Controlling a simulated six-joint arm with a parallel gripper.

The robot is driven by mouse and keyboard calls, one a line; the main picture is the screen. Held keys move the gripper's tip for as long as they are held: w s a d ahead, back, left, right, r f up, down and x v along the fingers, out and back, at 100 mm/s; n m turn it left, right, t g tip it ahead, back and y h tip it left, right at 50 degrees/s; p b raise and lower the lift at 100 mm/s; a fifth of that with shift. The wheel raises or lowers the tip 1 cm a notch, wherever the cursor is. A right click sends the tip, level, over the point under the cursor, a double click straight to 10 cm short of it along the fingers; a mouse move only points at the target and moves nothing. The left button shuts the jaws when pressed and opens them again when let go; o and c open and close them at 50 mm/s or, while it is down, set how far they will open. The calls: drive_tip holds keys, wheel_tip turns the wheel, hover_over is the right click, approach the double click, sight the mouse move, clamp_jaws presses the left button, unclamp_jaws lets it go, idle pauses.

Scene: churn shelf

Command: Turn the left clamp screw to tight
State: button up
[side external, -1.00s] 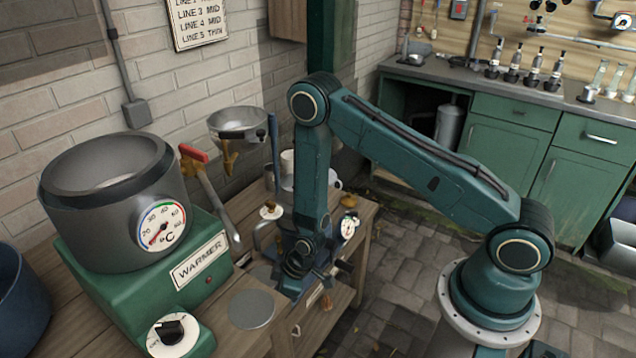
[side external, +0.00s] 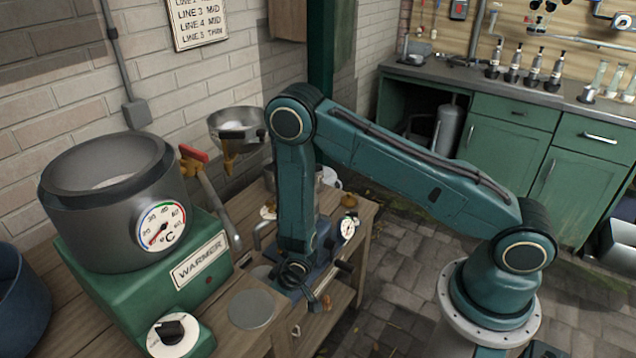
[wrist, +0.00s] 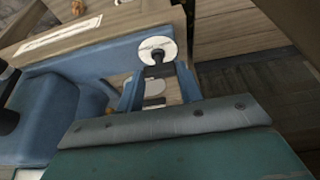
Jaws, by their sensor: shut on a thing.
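In the wrist view, the left clamp screw looks like a white round plate with a dark knob (wrist: 157,57). It is at the front of a blue clamp body (wrist: 60,115). My gripper (wrist: 156,74) has one finger on each side of the knob and is shut on it. Finger contact is too small to make out clearly. In the side view, my gripper (side external: 296,272) is low at the front of the wooden bench, beside the blue body. My arm hides the screw there, and its turn angle cannot be read.
A green warmer (side external: 130,290) with a grey pot (side external: 110,200) stands at the left. A round metal plate (side external: 251,309) lies on the bench (side external: 225,340) near my gripper. A gauge (side external: 348,228) is just right of my forearm. A funnel (side external: 236,128) is behind.

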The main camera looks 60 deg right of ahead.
idle(0.4)
drive_tip(key=o, duration=1)
drive_tip(key=shift+r, duration=0.15)
drive_tip(key=v, duration=1.3)
drive_tip(key=shift+s+r, duration=0.1)
drive_tip(key=shift+r, duration=0.15)
drive_tip(key=shift+r, duration=0.1)
